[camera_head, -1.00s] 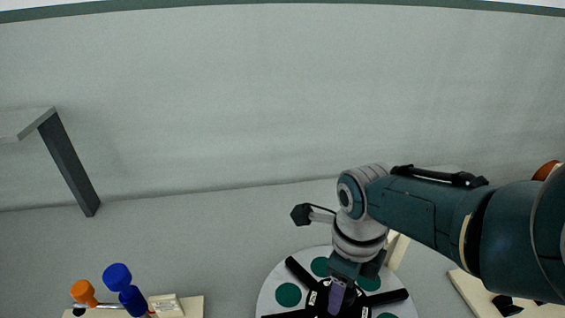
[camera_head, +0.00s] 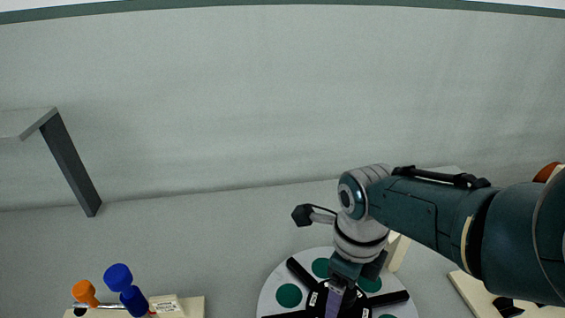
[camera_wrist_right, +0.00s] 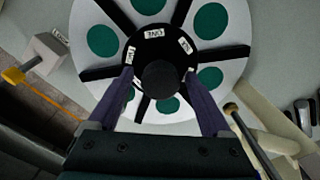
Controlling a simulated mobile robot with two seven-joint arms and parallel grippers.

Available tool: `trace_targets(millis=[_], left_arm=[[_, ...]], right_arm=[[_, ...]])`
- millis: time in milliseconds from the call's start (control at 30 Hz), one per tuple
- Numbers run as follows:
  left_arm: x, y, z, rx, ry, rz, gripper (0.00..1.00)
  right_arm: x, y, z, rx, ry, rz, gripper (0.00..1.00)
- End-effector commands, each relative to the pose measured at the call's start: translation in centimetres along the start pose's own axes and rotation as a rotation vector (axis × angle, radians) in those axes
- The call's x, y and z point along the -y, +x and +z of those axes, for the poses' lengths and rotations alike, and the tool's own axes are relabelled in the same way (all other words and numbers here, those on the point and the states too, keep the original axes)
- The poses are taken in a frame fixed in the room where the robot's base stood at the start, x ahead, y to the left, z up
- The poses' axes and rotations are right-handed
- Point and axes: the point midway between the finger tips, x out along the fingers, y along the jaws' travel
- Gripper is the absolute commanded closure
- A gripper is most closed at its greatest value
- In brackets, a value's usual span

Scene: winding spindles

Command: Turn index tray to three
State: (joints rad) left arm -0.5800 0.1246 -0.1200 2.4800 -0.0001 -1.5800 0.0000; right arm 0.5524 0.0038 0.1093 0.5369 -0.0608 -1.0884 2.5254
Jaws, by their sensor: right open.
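The index tray (camera_head: 269,297) is a round pale disc with black spokes and green circles, at the bottom of the head view. It also shows in the right wrist view (camera_wrist_right: 78,38), where small white labels, one reading "ONE", sit on its black hub. A dark round knob (camera_wrist_right: 160,79) stands at the hub. My right gripper (camera_wrist_right: 166,100) is open, its two purple fingers on either side of the knob. I cannot tell whether they touch it. In the head view my right gripper (camera_head: 334,300) is over the hub and hides part of it. My left gripper is not in view.
A cream board with blue spindle (camera_head: 130,295) and orange spindle (camera_head: 85,292) pieces stands at the lower left. A cream block (camera_head: 397,252) stands behind the tray. Another cream board (camera_head: 470,290) lies at the right. A grey bracket (camera_head: 68,160) is at the far left.

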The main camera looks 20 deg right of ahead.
Motion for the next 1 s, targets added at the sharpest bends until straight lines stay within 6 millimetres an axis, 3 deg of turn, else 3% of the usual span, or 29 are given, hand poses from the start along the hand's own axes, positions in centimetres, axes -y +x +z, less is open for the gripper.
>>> trace_targets(millis=[300,500,667,1000], left_arm=[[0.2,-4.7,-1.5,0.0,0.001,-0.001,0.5],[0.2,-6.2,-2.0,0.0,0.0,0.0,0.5],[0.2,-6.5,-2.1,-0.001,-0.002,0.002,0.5],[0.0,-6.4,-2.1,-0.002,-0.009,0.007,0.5]], right_arm=[[-0.1,-6.0,0.1,0.003,0.0,0.0,0.17],[0.0,-8.9,0.1,0.002,0.001,-0.001,0.17],[-0.1,-9.8,0.0,0.0,0.0,0.001,0.17],[0.0,-9.8,0.0,0.0,0.0,0.001,0.17]])
